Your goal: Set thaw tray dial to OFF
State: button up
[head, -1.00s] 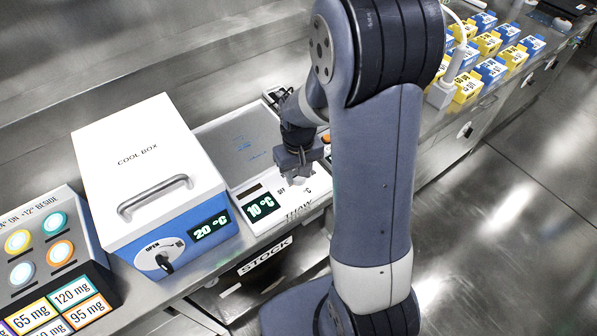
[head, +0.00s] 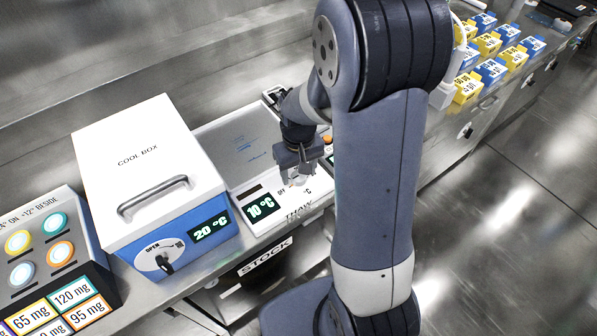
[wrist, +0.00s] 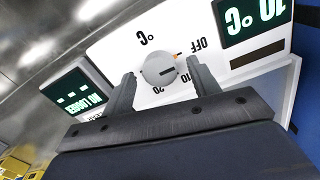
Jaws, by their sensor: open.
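The thaw tray (head: 233,140) is a flat metal-topped unit with a white front panel, right of the cool box. Its display (head: 262,208) reads 10 °C and also shows in the wrist view (wrist: 252,18). An orange mark shows on the panel side of the dial toward OFF; I cannot tell the exact setting. My gripper (wrist: 160,86) is open, with one finger on each side of the dial. In the head view my gripper (head: 297,178) is over the panel and partly hides it.
The white and blue cool box (head: 145,165) stands close on the left, its display at 20 °C. A second display (wrist: 76,98) reads NO LOGGER. Blue and yellow cartons (head: 490,70) stand far right. A STOCK label (head: 265,256) is on the bench front.

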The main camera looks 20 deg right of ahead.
aim_at(299, 175)
notch_tip(299, 175, up, 10)
dwell(0.3)
jog(key=shift+f, duration=0.2)
notch_tip(299, 175, down, 11)
jog(key=shift+r, duration=0.15)
dwell(0.3)
dwell(0.4)
